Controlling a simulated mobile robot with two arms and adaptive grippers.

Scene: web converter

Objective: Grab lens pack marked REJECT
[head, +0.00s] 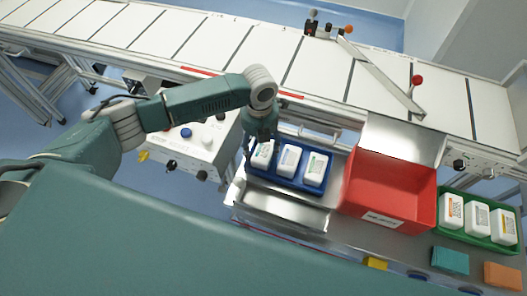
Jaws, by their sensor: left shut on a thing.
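A blue tray (290,184) on the metal side table holds three white lens packs in a row: a left one (263,154), a middle one (289,160) and a right one (315,168). Their printed labels are too small to read, so I cannot tell which is marked REJECT. My left gripper (257,143) reaches down from above and is shut on the left pack, which is still at its place in the tray; the fingers hide part of it. My right gripper is not in view.
A red bin (398,178) with a white label stands right of the blue tray. A green tray (468,235) with more white packs is at the far right. Teal (450,261) and orange (502,275) pads lie in front. A conveyor (225,42) with a diverter arm (383,77) runs behind.

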